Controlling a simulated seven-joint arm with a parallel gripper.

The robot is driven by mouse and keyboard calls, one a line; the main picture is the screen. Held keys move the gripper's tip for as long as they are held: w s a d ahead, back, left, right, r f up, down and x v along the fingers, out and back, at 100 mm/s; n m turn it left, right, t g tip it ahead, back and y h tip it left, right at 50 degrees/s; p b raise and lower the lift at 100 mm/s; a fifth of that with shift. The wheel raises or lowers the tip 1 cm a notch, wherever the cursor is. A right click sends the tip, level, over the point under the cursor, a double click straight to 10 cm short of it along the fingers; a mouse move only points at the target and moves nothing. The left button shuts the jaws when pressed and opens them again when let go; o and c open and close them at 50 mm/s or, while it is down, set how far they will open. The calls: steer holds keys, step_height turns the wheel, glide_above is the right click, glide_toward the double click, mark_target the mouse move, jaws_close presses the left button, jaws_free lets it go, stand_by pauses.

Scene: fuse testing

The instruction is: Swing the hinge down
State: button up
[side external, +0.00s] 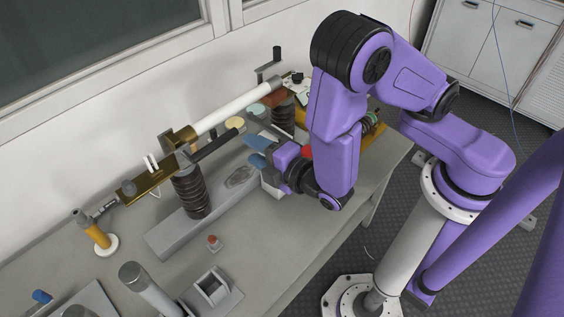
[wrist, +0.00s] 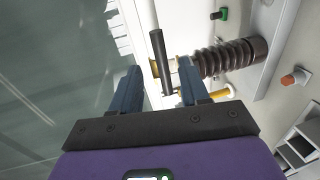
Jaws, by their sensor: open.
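The hinge looks to be the dark bar (side external: 215,144) at the brass-coloured fitting on the left ribbed brown insulator (side external: 190,192); I cannot be sure which part pivots. In the side view the bar slants up to the right. My gripper (side external: 254,150), with blue fingers, is just right of the bar's free end. In the wrist view my gripper (wrist: 162,76) is open, and the dark bar (wrist: 160,58) shows between the fingers with nothing gripped. The ribbed insulator (wrist: 228,57) lies beyond the right finger. The bar's distance from the fingers is unclear.
A white tube (side external: 236,107) runs above and behind the bar along the wall side. A yellow post (side external: 98,235) stands at left. A small orange-topped button (side external: 212,241) and a grey bracket (side external: 211,288) are on the table in front. Bare table (side external: 275,225) lies to their right.

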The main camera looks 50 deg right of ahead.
steer(key=s+r, duration=0.1)
steer(key=s, duration=0.6)
steer(key=shift+s+r, duration=0.15)
steer(key=shift+r, duration=0.05)
steer(key=s+d+r+m+g+h, duration=0.1)
steer(key=d+r+m+g+h, duration=0.2)
steer(key=d, duration=0.4)
steer(key=s+d+r+m+g+h, duration=0.1)
steer(key=s+d+m+g+h, duration=0.1)
steer(key=d+g+h, duration=0.4)
steer(key=s+d+r+g+y, duration=0.2)
steer(key=s+r+g+y, duration=0.3)
steer(key=s+y, duration=0.4)
steer(key=shift+s+g, duration=0.25)
steer(key=shift+g, duration=0.55)
